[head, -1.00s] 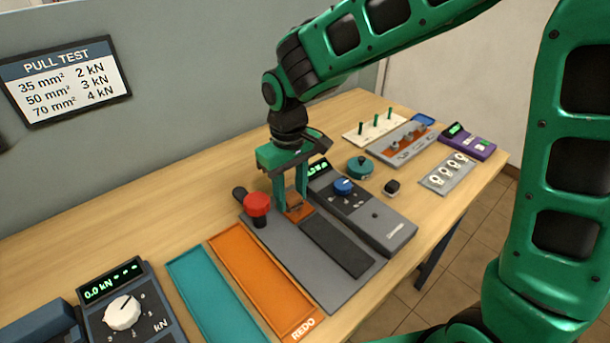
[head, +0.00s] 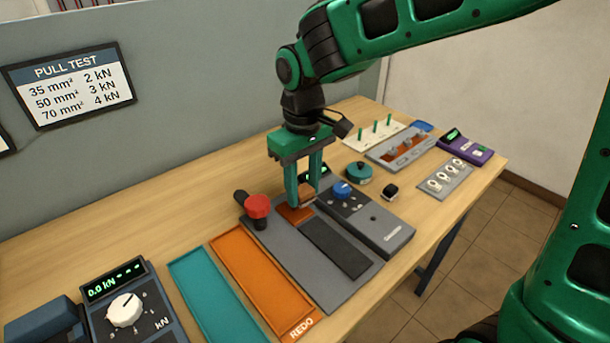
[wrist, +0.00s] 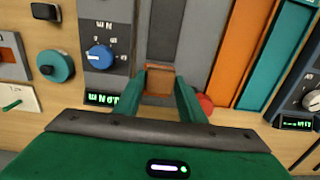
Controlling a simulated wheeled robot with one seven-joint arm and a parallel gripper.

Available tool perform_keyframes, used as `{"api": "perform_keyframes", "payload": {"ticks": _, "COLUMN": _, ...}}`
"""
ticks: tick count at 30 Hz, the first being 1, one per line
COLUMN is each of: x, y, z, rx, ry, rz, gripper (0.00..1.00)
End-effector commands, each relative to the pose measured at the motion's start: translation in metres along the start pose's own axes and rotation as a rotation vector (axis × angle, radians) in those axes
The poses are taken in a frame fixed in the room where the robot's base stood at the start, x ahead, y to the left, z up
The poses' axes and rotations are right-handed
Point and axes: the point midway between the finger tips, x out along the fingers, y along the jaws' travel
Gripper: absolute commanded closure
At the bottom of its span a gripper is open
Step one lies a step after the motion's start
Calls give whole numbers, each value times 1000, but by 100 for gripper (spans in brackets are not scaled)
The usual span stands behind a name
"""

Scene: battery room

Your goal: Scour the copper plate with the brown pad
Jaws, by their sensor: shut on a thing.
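The copper plate (head: 293,215) lies at the far end of a grey base board on the bench. My gripper (head: 305,197) points down over the plate's right part, its fingers shut on the small brown pad (head: 307,190). The fingers hide part of the pad and plate in the head view. In the wrist view the brown pad (wrist: 159,80) sits between the two green fingertips. The pad is at or just above the plate; I cannot tell whether they touch.
A red knob (head: 257,206) stands close left of the plate. A grey meter with a blue dial (head: 343,189) is close on the right. A dark strip (head: 335,247), an orange REDO tray (head: 262,281) and a teal tray (head: 215,297) lie in front.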

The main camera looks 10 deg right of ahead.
Motion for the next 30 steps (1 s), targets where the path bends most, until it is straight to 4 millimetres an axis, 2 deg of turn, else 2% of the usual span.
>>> {"api": "perform_keyframes", "payload": {"ticks": 6, "x": -19, "y": 0, "z": 0, "rx": 2, "ry": 1, "rz": 0, "gripper": 96}}
{"api": "perform_keyframes", "payload": {"ticks": 10, "x": -25, "y": 1, "z": 0, "rx": 2, "ry": 1, "rz": 0, "gripper": 96}}
{"api": "perform_keyframes", "payload": {"ticks": 26, "x": -26, "y": 3, "z": 0, "rx": 5, "ry": 0, "rz": 0, "gripper": 96}}
{"api": "perform_keyframes", "payload": {"ticks": 30, "x": -24, "y": 6, "z": -8, "rx": 8, "ry": -2, "rz": -1, "gripper": 96}}
